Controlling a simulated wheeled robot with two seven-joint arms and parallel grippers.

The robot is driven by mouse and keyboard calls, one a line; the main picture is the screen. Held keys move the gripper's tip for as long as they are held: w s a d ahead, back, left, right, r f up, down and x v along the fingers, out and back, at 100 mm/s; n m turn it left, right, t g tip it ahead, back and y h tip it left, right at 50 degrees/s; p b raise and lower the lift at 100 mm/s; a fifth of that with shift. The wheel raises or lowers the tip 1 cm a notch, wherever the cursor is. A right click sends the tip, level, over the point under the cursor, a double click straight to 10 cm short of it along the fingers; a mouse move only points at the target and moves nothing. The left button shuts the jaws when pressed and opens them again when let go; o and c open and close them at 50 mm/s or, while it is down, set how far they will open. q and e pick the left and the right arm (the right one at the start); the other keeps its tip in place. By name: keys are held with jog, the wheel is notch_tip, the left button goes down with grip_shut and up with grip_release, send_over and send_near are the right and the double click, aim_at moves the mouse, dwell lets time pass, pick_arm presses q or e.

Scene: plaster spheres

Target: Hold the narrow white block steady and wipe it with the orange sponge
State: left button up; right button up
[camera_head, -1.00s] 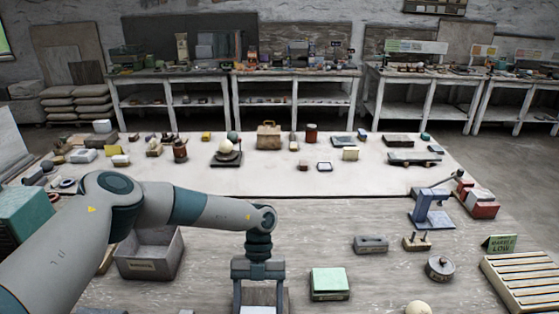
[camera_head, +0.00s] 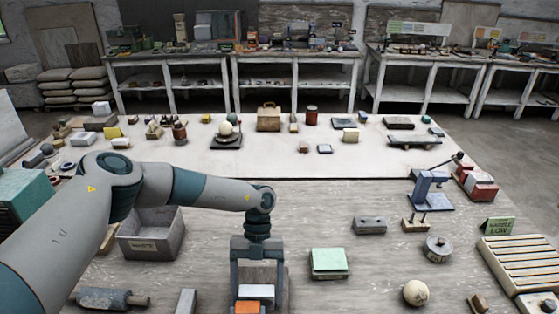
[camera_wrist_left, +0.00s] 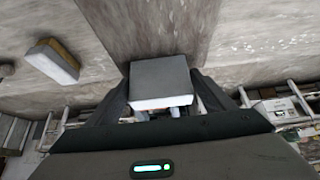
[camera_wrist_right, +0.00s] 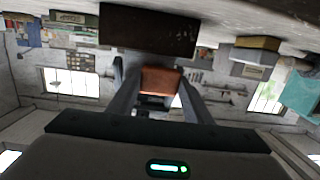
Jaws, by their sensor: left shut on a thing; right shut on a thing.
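The narrow white block (camera_head: 257,290) is between the fingertips of my left gripper (camera_head: 256,284), at the bottom middle of the head view. The block (camera_wrist_left: 160,82) also shows in the left wrist view, gripped at its sides. The orange sponge (camera_head: 247,307) shows just below the block at the bottom edge of the head view. In the right wrist view my right gripper (camera_wrist_right: 157,84) is shut on the sponge (camera_wrist_right: 162,80). My right arm is outside the head view. I cannot tell whether sponge and block touch.
A dark slab (camera_wrist_right: 148,30) lies beyond the sponge in the right wrist view. A green-topped block (camera_head: 329,263) stands right of my left gripper, a pale sphere (camera_head: 415,292) further right. A grey bin (camera_head: 150,236) stands left, behind my left arm. Bare tabletop surrounds the green-topped block.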

pick_arm(q)
jog(key=shift+o, duration=0.5)
jog(key=shift+s+d+r, duration=0.15)
jog(key=shift+d, duration=0.55)
pick_arm(e)
jog(key=shift+s+a+r+y, duration=0.1)
jog(key=shift+s+a+y, duration=0.1)
jog(key=shift+a+y, duration=0.15)
pick_arm(q)
jog(key=c, duration=0.3)
jog(key=shift+c, duration=0.2)
pick_arm(e)
jog(key=shift+d, duration=0.75)
pick_arm(q)
jog(key=shift+a, duration=0.15)
jog(key=shift+a, duration=0.15)
pick_arm(e)
jog(key=shift+w+d, duration=0.15)
jog(key=shift+d, duration=0.95)
jog(key=shift+w, duration=0.1)
pick_arm(q)
jog(key=shift+a, duration=0.1)
pick_arm(e)
jog(key=shift+a, duration=0.9)
